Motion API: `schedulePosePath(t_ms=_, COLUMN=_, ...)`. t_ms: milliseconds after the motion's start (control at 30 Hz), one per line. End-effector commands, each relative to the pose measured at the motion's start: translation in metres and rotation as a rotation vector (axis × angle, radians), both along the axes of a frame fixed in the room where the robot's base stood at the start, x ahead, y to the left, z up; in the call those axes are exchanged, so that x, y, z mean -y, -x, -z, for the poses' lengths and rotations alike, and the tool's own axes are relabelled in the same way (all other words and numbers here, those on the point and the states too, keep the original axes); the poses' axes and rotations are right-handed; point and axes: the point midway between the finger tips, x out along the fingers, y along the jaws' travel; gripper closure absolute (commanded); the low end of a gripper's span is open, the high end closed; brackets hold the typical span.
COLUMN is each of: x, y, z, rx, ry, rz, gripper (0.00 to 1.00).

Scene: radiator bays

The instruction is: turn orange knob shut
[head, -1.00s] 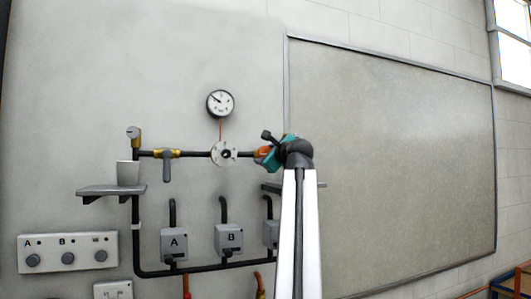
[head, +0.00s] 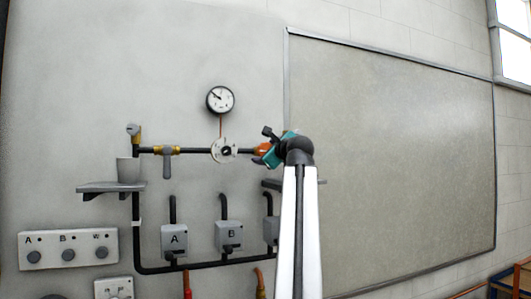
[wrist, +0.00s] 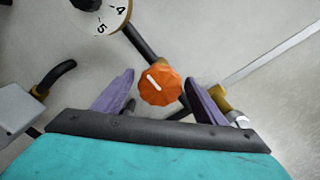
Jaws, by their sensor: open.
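The orange knob (wrist: 160,86) sits on the dark pipe in the wrist view, with a white line on its face slanting from upper left to lower right. In the head view the knob (head: 263,149) shows at the right end of the pipe, partly hidden by my gripper. My gripper (wrist: 158,88) is open, with one purple finger on each side of the knob. A gap shows between the knob and each finger. I cannot tell how deep the fingertips reach along the knob. In the head view my gripper (head: 268,152) is teal and dark.
A white numbered dial (head: 224,150) sits on the pipe left of the knob, with a round gauge (head: 220,100) above it. Grey boxes A (head: 174,241) and B (head: 229,236) hang lower. A large blank panel (head: 400,150) fills the right.

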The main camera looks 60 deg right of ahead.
Motion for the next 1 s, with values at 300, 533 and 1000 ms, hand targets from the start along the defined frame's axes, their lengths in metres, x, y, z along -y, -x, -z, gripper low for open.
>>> schedulePosePath(t_ms=300, x=-0.017, y=0.022, z=0.003, rx=0.001, ry=0.001, rz=0.001, gripper=0.35)
schedulePosePath(t_ms=533, x=-0.036, y=0.048, z=0.003, rx=0.001, ry=0.002, rz=0.001, gripper=0.35)
schedulePosePath(t_ms=1000, x=-0.06, y=0.08, z=-0.002, rx=0.001, ry=0.0, rz=0.001, gripper=0.35)
